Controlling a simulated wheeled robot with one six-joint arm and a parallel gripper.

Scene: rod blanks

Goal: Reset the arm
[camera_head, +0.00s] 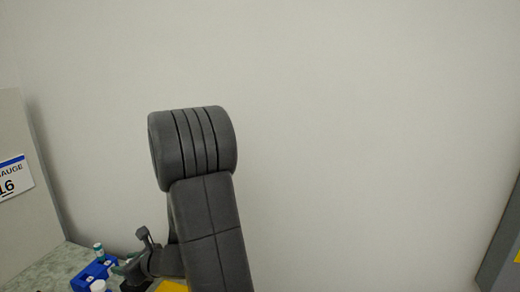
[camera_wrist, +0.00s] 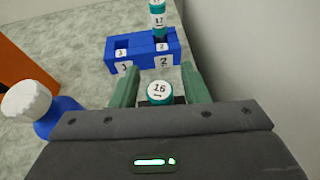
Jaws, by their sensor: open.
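My gripper (camera_wrist: 159,72) shows in the wrist view with its two green fingers apart. A teal rod blank with a white top marked 16 (camera_wrist: 159,90) stands between the fingers, nearer their base; I cannot tell whether either finger touches it. Beyond the fingertips is a blue holder (camera_wrist: 140,56) with two slots. A teal and white rod marked 17 (camera_wrist: 157,20) stands in its right slot, labelled 2. The left slot looks empty. In the head view my raised arm fills the middle, and the blue holder (camera_head: 88,275) shows low on the left. My gripper is small and partly hidden there.
A blue bottle with a white cap (camera_wrist: 27,101) stands left of my gripper, near an orange object (camera_wrist: 20,65). A pale wall rises close on the right of the wrist view. In the head view, a sign reading 16 (camera_head: 12,178) hangs left and a grey cabinet (camera_head: 503,250) stands right.

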